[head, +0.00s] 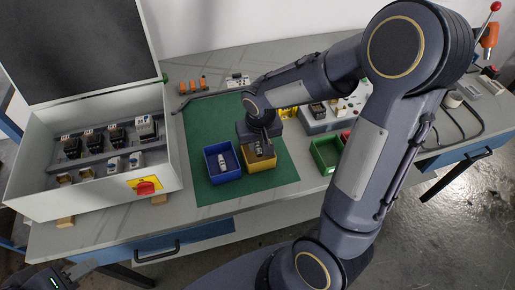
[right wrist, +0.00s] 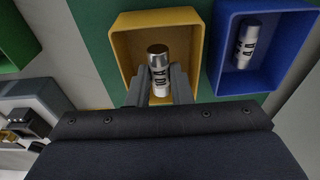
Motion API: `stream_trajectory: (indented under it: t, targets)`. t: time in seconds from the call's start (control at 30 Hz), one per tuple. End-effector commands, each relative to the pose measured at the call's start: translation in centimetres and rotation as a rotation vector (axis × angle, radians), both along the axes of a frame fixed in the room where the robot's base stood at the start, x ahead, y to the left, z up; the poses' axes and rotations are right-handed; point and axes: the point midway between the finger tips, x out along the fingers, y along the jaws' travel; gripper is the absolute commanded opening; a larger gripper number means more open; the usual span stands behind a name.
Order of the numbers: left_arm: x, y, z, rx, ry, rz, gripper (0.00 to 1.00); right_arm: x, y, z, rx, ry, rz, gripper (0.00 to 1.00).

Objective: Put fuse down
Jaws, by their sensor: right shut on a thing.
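My right gripper (head: 262,146) reaches down over the yellow bin (head: 267,164) on the green mat. In the right wrist view the gripper (right wrist: 160,88) is shut on a silver and white fuse (right wrist: 159,62) with dark markings. The fuse is inside the outline of the yellow bin (right wrist: 124,50); I cannot tell whether it touches the bin's floor. A second, similar fuse (right wrist: 247,42) lies in the blue bin (right wrist: 222,50) beside it; that fuse (head: 222,163) also shows in the head view. My left gripper (head: 65,276) is at the bottom left corner, away from the bins; its fingers are unclear.
An open grey cabinet (head: 170,170) with fuse holders and a red knob (head: 145,188) stands at the left. A green bin (head: 318,152) is right of the mat (head: 198,128). A white device box (head: 320,125) stands behind it. Bare mat lies behind the blue bin.

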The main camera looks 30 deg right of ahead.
Motion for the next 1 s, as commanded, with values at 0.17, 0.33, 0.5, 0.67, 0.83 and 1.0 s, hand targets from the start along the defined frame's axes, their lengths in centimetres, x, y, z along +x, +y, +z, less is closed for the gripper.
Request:
stream_trajectory:
  t: [0.17,0.33,0.5,0.67,0.83,1.0]
  targets:
    - [0.0,0.0,-0.3,0.000,0.000,0.000,0.36,-0.1,0.0,-2.7,-0.001,0.004,0.000,0.00]
    - [0.0,0.0,-0.3,0.000,0.000,0.000,0.36,0.0,0.1,-2.9,0.000,0.001,-0.001,0.00]
    - [0.0,0.0,-0.4,0.000,0.000,0.000,0.36,0.0,0.1,-3.0,0.000,0.001,-0.001,0.00]
    - [0.0,0.0,-0.7,0.000,0.000,0.000,0.36,0.0,0.1,-3.2,0.000,0.001,-0.001,0.26]
    - [0.0,0.0,-0.7,0.000,0.000,0.000,0.36,-0.1,0.1,-3.2,-0.001,0.001,-0.001,0.41]
    - [0.0,0.0,-0.6,0.000,0.000,0.000,0.36,-0.1,0.1,-3.2,-0.001,0.001,-0.001,0.41]
